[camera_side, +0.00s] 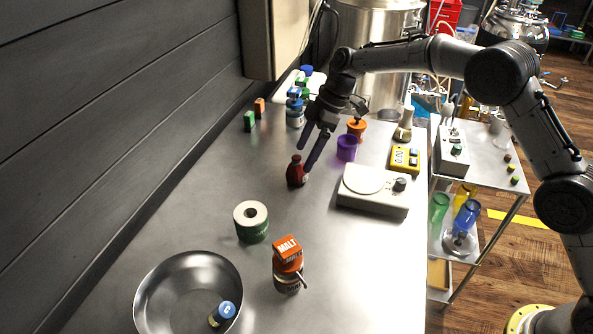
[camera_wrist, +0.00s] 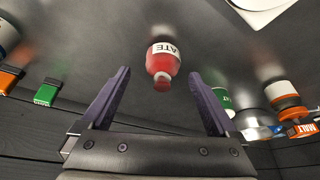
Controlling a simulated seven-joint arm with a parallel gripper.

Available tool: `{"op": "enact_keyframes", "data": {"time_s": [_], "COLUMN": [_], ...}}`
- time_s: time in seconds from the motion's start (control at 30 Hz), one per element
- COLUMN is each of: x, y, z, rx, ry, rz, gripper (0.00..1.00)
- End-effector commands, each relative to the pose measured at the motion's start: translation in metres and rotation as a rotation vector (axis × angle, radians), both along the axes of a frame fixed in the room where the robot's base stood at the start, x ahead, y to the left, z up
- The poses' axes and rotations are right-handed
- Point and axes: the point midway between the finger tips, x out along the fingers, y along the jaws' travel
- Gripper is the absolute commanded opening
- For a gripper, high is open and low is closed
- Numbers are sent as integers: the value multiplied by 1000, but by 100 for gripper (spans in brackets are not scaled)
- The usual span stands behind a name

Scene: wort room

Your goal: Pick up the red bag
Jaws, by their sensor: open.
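The red bag (camera_side: 296,172) is small, with a narrow neck, and stands upright on the steel table in the side view. In the wrist view the red bag (camera_wrist: 163,62) shows a white label ending in "ATE" and lies ahead, between the lines of the two fingers. My gripper (camera_side: 313,151) is just above and beside the bag in the side view, with its fingers angled down toward it. In the wrist view my gripper (camera_wrist: 160,88) is open, its two dark purple fingers wide apart with nothing between their pads.
A purple cup (camera_side: 347,148), an orange container (camera_side: 356,127), a yellow timer (camera_side: 405,160) and a white scale (camera_side: 372,203) stand right of the bag. A green-white roll (camera_side: 251,222), a malt container (camera_side: 288,268) and a steel bowl (camera_side: 160,303) are nearer. The wall borders the left.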

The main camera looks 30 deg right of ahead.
Motion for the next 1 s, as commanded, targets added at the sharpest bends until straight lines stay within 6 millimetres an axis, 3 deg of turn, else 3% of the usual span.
{"op": "enact_keyframes", "data": {"time_s": [0.43, 0.77, 1.0], "x": [0, 1, 1], "y": [19, 22, 21], "z": [-46, -51, -51], "rx": [-1, 0, 0], "ry": [2, -1, 0], "rz": [2, 1, 1], "gripper": [94, 94, 51]}}
